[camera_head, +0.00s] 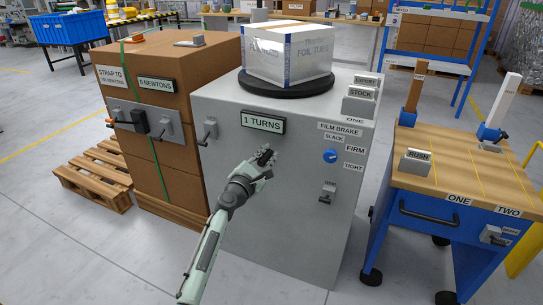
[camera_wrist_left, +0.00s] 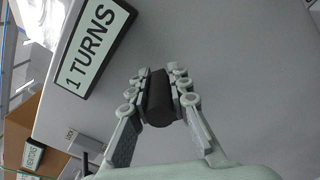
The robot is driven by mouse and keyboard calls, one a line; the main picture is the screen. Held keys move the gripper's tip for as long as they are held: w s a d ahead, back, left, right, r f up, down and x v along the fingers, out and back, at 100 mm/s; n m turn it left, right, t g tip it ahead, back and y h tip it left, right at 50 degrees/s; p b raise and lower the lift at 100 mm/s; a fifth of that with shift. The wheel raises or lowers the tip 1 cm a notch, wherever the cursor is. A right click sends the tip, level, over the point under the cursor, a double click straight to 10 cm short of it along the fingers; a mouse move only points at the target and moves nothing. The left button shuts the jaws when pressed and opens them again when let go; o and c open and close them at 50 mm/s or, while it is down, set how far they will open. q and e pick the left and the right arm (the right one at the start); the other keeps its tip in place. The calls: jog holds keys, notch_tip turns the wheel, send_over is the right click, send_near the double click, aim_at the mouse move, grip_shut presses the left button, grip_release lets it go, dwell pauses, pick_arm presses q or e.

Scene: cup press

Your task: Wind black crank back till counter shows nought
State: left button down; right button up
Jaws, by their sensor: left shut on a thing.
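The counter (camera_head: 263,124) on the front of the grey machine reads "1 TURNS". It also shows at the upper left of the left wrist view (camera_wrist_left: 95,45). My left gripper (camera_head: 264,156) is at the machine's front, just below the counter. In the left wrist view its two fingers are shut on the black crank's grip (camera_wrist_left: 160,98), one on each side. The rest of the crank is hidden by the grip and the fingers. My right gripper is in neither view.
A foil-wrapped box (camera_head: 290,55) sits on the machine's black turntable (camera_head: 287,84). A blue film brake knob (camera_head: 330,156) and a small lever (camera_head: 327,191) are to the right. Strapped cartons (camera_head: 180,75) stand left, a blue cart (camera_head: 455,205) right.

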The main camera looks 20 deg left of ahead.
pick_arm(q)
jog(key=a+n, duration=0.1)
jog(key=r+n+p, duration=0.1)
jog(key=a+n, duration=0.1)
jog(key=n, duration=0.1)
jog(key=shift+w+a+r+p, duration=0.1)
jog(key=shift+a+r+p, duration=0.1)
jog(key=shift+a+p, duration=0.1)
jog(key=shift+a+f+n+p, duration=0.1)
jog(key=shift+a+n+p, duration=0.35)
jog(key=shift+n, duration=0.45)
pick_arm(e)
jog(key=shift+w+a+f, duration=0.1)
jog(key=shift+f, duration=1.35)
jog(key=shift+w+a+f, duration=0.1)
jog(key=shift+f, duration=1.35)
pick_arm(q)
jog(key=shift+a, duration=0.1)
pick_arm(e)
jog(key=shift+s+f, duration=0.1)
pick_arm(q)
jog(key=c, duration=1.4)
grip_release()
jog(key=shift+f, duration=0.15)
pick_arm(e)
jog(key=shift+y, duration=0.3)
